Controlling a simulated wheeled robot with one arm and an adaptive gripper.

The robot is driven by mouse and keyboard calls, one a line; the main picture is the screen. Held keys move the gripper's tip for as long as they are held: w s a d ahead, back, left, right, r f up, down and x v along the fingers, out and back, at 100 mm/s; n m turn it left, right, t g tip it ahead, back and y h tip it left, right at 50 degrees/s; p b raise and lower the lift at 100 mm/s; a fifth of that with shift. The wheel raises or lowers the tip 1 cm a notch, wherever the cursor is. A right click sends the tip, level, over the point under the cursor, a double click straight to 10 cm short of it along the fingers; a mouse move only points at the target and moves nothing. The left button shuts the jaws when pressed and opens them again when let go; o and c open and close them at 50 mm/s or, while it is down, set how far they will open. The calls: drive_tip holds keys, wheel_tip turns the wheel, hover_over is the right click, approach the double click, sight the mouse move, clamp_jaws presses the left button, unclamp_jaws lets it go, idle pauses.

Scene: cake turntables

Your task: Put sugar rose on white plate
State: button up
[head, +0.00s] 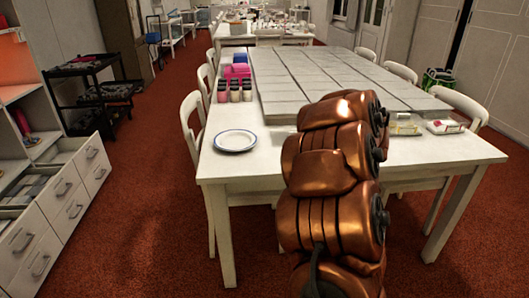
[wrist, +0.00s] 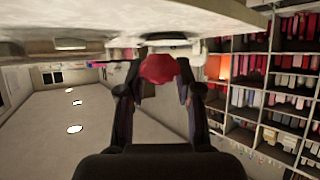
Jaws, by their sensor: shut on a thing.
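The white plate (head: 235,140) with a blue rim lies empty on the near left part of the white table. In the wrist view my gripper (wrist: 158,82) is shut on the red sugar rose (wrist: 158,69), which sits between the fingertips. In the head view my copper-coloured arm covers the middle of the table and hides the gripper and the rose.
Several jars (head: 234,91) and a pink and blue box (head: 237,72) stand behind the plate. Grey panels (head: 290,95) cover the table's middle. Small trays (head: 405,128) with little items lie at the right. White chairs (head: 190,115) line the table. Bare tabletop surrounds the plate.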

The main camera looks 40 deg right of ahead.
drive_tip(key=b, duration=0.2)
hover_over(253, 160)
drive_tip(key=shift+s+f, duration=0.2)
drive_tip(key=shift+f, duration=0.6)
wheel_tip(253, 160, down, 4)
drive_tip(key=shift+w+r+b, duration=0.15)
drive_tip(key=shift+r+b, duration=0.05)
drive_tip(key=shift+b, duration=0.9)
drive_tip(key=shift+r, duration=0.1)
drive_tip(key=o, duration=0.8)
drive_tip(key=p+v, duration=0.3)
drive_tip(key=v, duration=0.9)
drive_tip(key=shift+a, duration=0.1)
